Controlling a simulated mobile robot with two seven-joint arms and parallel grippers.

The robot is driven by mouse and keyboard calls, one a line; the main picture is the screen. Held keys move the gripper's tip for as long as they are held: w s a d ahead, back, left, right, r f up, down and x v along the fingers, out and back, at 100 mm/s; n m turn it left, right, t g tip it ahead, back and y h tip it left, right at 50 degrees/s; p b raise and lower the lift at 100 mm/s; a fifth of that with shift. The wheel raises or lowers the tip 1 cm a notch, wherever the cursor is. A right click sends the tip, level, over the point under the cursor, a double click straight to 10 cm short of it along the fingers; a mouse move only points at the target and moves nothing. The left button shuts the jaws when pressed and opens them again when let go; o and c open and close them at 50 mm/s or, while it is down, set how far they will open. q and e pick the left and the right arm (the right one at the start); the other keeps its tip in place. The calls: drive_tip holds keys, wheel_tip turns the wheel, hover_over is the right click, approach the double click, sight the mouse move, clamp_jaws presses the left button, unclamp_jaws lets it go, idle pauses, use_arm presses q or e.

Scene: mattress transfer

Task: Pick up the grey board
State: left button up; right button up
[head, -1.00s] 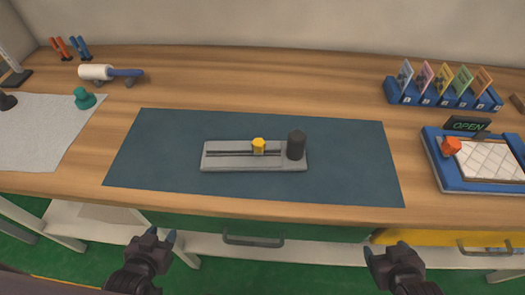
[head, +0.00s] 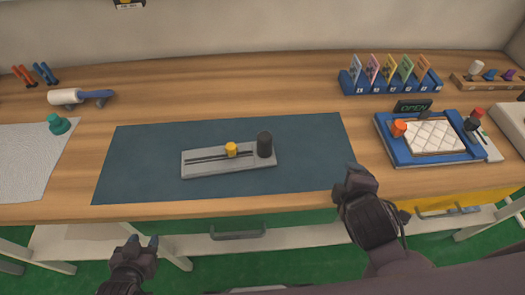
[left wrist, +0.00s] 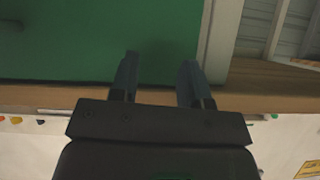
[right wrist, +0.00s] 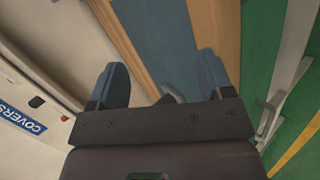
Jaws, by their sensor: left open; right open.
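The grey board (head: 205,165) lies flat on a dark blue mat (head: 140,160) on the wooden workbench. It has a long slot, a yellow knob (head: 231,150) near its middle and a black cylinder (head: 264,145) at its right end. My left gripper (head: 143,243) is open and empty, low in front of the bench edge, left of the board; its fingers show apart in the left wrist view (left wrist: 158,80). My right gripper (head: 362,178) is over the bench's front edge, right of the board and apart from it. Its fingers are spread and empty in the right wrist view (right wrist: 163,85).
A blue tray (head: 400,155) with a quilted white pad stands at the right. A blue card rack (head: 390,88) is behind it. A white roller (head: 64,97) and a green knob (head: 58,123) are at the left. The mat around the board is clear.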

sight(267, 150)
drive_tip(key=w+a+r+n+t+y, duration=0.35)
drive_tip(key=a+n, duration=0.45)
drive_tip(key=n, duration=0.4)
drive_tip(key=w+a+r+n+t+y, duration=0.35)
drive_tip(key=a+n, duration=0.35)
drive_tip(key=n, duration=0.5)
drive_tip(key=f+b, duration=0.1)
drive_tip(key=f, duration=0.2)
drive_tip(key=f+b, duration=0.1)
drive_tip(key=f, duration=0.2)
drive_tip(key=f+b, duration=0.2)
drive_tip(key=shift+s+a+f, duration=0.15)
drive_tip(key=shift+a+f, duration=0.25)
drive_tip(key=shift+w, duration=0.2)
drive_tip(key=shift+w+a+r+n, duration=0.1)
drive_tip(key=shift+w+a+n, duration=0.05)
drive_tip(key=shift+w+n, duration=0.15)
drive_tip(key=shift+w+a, duration=0.1)
drive_tip(key=shift+w, duration=0.3)
drive_tip(key=x, duration=0.4)
drive_tip(key=shift+w+a, duration=0.2)
drive_tip(key=shift+w, duration=0.15)
drive_tip(key=shift+w+a, duration=0.1)
drive_tip(key=shift+w, duration=0.35)
